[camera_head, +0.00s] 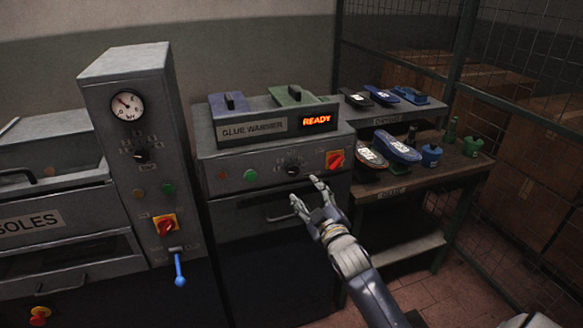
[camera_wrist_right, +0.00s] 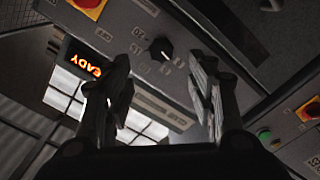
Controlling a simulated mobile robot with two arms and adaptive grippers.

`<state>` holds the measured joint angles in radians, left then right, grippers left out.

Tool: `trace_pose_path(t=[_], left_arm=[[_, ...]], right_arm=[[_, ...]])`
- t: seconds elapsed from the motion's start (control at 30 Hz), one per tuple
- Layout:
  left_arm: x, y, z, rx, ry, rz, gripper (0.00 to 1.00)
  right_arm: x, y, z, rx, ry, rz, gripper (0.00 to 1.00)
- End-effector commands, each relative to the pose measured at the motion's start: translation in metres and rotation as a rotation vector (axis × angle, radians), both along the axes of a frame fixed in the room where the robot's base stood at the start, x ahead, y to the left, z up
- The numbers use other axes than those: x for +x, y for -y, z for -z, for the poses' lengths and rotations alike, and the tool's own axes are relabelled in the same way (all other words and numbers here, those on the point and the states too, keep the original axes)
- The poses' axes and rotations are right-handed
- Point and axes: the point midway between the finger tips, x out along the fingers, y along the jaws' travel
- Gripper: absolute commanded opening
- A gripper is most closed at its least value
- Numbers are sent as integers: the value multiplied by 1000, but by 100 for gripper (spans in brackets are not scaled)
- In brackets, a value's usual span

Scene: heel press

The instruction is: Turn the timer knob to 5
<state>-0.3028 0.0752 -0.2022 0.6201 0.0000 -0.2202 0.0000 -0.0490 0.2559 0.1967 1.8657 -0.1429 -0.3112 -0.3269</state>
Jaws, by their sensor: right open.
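The glue warmer's front panel carries a small black knob (camera_head: 292,170) inside a printed dial. It also shows in the right wrist view (camera_wrist_right: 161,48), with a 20 legible beside it; its setting is hard to read. A second black knob (camera_head: 141,155) sits on the press column under the gauge; I cannot tell which knob is the timer. My right gripper (camera_head: 306,192) is open and empty, in front of the warmer just below and right of its knob, apart from it. In the wrist view the knob appears beyond the open fingers (camera_wrist_right: 163,88). My left gripper is not in view.
A red rotary switch (camera_head: 335,160) sits right of the warmer knob, and a green button (camera_head: 250,175) left of it. The lit READY display (camera_head: 317,120) is above. A blue-handled lever (camera_head: 179,268) projects from the press. A rack (camera_head: 440,165) with shoes stands right.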

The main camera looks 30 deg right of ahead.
Motion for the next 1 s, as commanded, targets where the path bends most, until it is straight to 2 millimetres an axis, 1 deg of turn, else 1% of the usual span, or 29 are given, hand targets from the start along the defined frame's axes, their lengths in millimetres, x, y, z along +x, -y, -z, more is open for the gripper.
trace_pose_path(t=[0.17, 0.33, 0.63, 0.8, 1.0], left_arm=[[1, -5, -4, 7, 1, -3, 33], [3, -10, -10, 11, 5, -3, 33], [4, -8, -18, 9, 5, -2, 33], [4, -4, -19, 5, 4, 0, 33], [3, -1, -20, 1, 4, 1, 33]], right_arm=[[15, 4, -2, 0, 2, 1, 52], [41, 10, -3, 1, 2, 1, 52], [82, 20, -2, 0, 2, 1, 52], [96, 23, -1, 0, 0, 0, 52], [103, 25, 0, 0, 0, 0, 52]])
